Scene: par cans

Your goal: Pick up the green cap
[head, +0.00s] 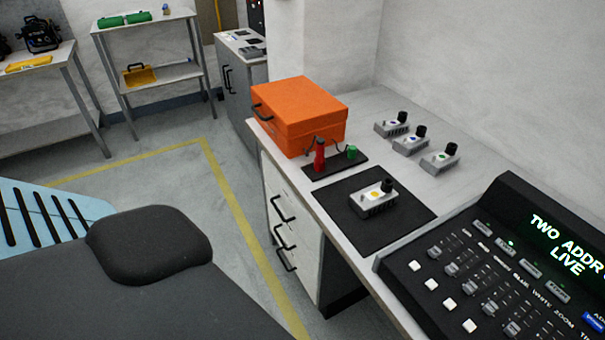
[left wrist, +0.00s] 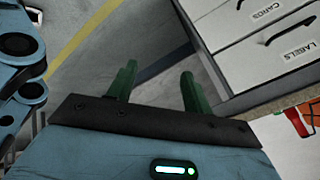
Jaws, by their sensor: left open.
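A small green cap (head: 352,152) stands on a black mat on the desk in the head view, just right of a red bottle-like thing (head: 319,156). My left gripper (left wrist: 157,80) shows only in the left wrist view. Its two green fingers are apart with nothing between them, over the floor beside the white drawers. It is well away from the cap, which I cannot make out in the wrist view. My right gripper is in neither view.
An orange case (head: 300,112) stands behind the cap. A grey device (head: 374,199) sits on a larger black mat in front, and several similar devices stand to the right. A control console (head: 500,270) fills the near right. White drawers (left wrist: 265,40) flank my left gripper.

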